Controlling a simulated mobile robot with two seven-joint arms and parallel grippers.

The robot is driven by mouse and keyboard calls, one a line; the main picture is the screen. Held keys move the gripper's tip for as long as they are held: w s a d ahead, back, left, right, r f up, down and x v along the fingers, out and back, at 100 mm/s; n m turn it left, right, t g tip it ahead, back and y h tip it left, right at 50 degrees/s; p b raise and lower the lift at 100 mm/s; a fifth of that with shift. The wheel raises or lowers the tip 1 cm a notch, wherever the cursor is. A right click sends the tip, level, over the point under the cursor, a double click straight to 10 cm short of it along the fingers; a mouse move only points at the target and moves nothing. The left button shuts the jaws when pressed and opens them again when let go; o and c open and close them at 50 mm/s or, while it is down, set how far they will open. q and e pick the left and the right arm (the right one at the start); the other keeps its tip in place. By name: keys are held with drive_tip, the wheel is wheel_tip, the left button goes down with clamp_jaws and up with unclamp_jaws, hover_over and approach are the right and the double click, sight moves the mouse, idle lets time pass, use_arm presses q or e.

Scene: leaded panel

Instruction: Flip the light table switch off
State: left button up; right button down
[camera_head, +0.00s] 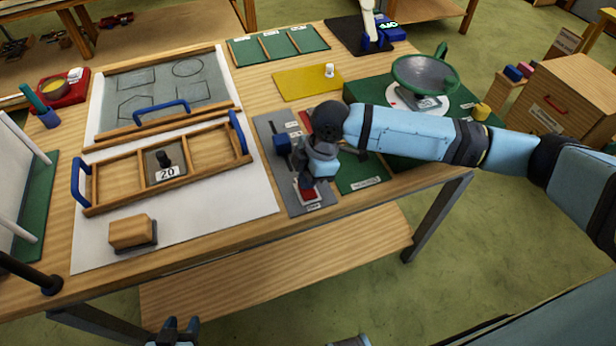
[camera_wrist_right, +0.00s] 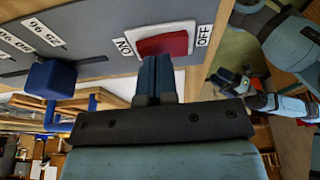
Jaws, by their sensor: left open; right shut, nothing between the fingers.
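The light table switch is a red rocker in a white frame on a grey panel; it shows in the right wrist view (camera_wrist_right: 165,43) and the head view (camera_head: 308,194). In the right wrist view ON is printed at its left end and OFF at its right end. My right gripper (camera_wrist_right: 156,62) is shut and empty, its blue fingertips at the rocker's near edge; I cannot tell whether they touch it. In the head view my right gripper (camera_head: 310,180) partly hides the switch. My left gripper (camera_head: 175,330) is open and empty at the bottom, away from the table.
A blue slider knob (camera_head: 282,144) sits on the same grey panel (camera_head: 275,122), left of my right gripper. A wooden tray with blue handles (camera_head: 240,133) and a wooden block (camera_head: 131,231) lie on the white sheet (camera_head: 200,222). A green mat (camera_head: 362,176) lies right of the panel.

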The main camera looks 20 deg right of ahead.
sight(309, 190)
drive_tip(key=r+p, duration=0.5)
drive_tip(key=shift+s, duration=0.35)
drive_tip(key=s+d+r+b, duration=0.1)
drive_tip(key=s+d+r, duration=0.1)
drive_tip(key=r, duration=0.6)
drive_tip(key=shift+s+d, duration=0.4)
drive_tip(key=shift+d, duration=0.1)
drive_tip(key=shift+a, duration=0.1)
